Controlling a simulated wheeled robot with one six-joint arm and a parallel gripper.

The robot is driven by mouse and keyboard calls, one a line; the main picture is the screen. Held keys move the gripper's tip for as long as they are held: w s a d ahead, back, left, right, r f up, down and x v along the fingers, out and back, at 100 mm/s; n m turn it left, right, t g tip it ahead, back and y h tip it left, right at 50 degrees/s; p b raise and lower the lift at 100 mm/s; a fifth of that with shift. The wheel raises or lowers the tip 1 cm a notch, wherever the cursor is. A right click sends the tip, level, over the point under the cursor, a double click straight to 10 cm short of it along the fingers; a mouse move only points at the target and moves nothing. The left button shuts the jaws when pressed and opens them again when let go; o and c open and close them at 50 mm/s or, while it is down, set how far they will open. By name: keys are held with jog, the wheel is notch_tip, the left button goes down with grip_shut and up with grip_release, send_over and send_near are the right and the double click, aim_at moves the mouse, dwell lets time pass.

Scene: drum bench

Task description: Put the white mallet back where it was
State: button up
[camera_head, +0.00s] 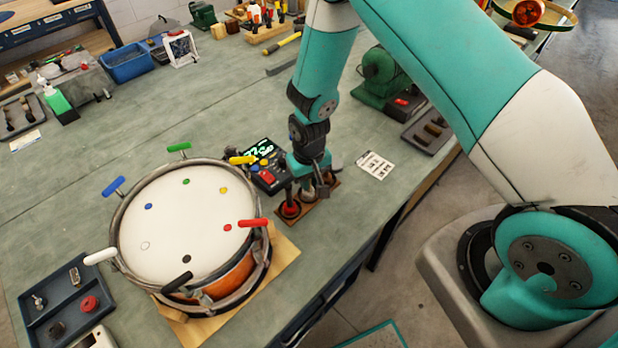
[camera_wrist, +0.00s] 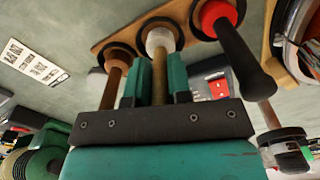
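The white mallet (camera_wrist: 158,40) is in the wrist view, its head at the middle socket of a wooden rack (camera_wrist: 120,38) and its handle pointing toward me. My gripper (camera_wrist: 160,78) has its two teal fingers close against both sides of that handle, with no clear gap. Whether the head rests fully in the socket I cannot tell. A red mallet (camera_wrist: 217,14) with a dark handle and a brown mallet (camera_wrist: 118,58) stand in the outer sockets. In the head view my gripper (camera_head: 308,180) is over the rack (camera_head: 312,212), largely hiding the white mallet.
A drum (camera_head: 185,215) with coloured pegs around its rim stands left of the rack. A timer box (camera_head: 266,172) is behind. A printed card (camera_head: 375,165) lies to the right, near a green machine (camera_head: 383,75) and a dark tray (camera_head: 430,132). The left bench (camera_head: 75,165) has free room.

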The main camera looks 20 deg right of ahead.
jog(key=o, duration=0.4)
notch_tip(320, 180, up, 12)
jog(key=b, duration=0.3)
jog(key=shift+f, duration=0.15)
jog(key=s+a+r+n+y, duration=0.1)
jog(key=s+r+n, duration=0.1)
jog(key=s+r, duration=0.4)
jog(key=s+a+r+n+y, duration=0.1)
jog(key=s+a+r+n, duration=0.1)
jog(key=s+r, duration=0.5)
jog(key=s+a+r+n+y, duration=0.1)
jog(key=s+r+n+y, duration=0.1)
jog(key=s+r, duration=0.5)
jog(key=shift+s+a, duration=0.3)
jog(key=shift+s, duration=0.6)
